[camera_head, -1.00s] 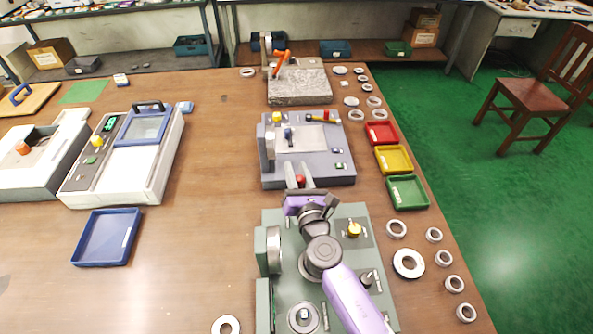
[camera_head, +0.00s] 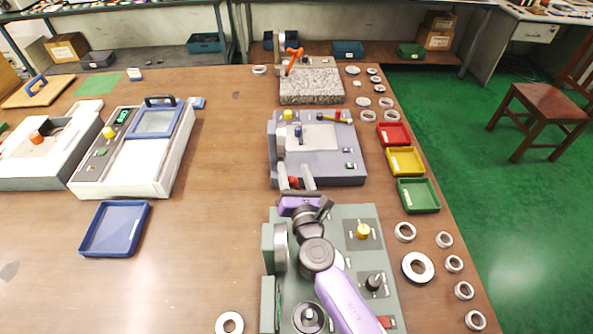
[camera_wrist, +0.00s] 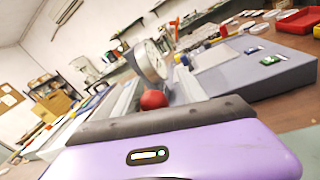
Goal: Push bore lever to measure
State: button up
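The bore lever appears to be the red-knobbed lever at the front of the blue-grey gauge station (camera_head: 345,178). Its red knob (camera_head: 293,182) sits near the station's front left corner. My gripper (camera_head: 296,178) reaches over the green-grey station to it. Its two fingers are apart, with the red knob between them. In the wrist view the red knob (camera_wrist: 153,99) also shows between the fingers; contact with either finger cannot be told. The lever's shaft is mostly hidden. A round dial (camera_wrist: 151,60) stands beyond the knob in the wrist view.
Red (camera_head: 394,134), yellow (camera_head: 405,161) and green (camera_head: 418,195) trays line the right side. Several metal rings (camera_head: 417,268) lie near the right edge. The green-grey station (camera_head: 365,222) stands below my arm.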

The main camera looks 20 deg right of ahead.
jog(key=shift+r, duration=0.1)
notch_tip(320, 180, up, 20)
jog(key=p, duration=0.7)
dwell(0.4)
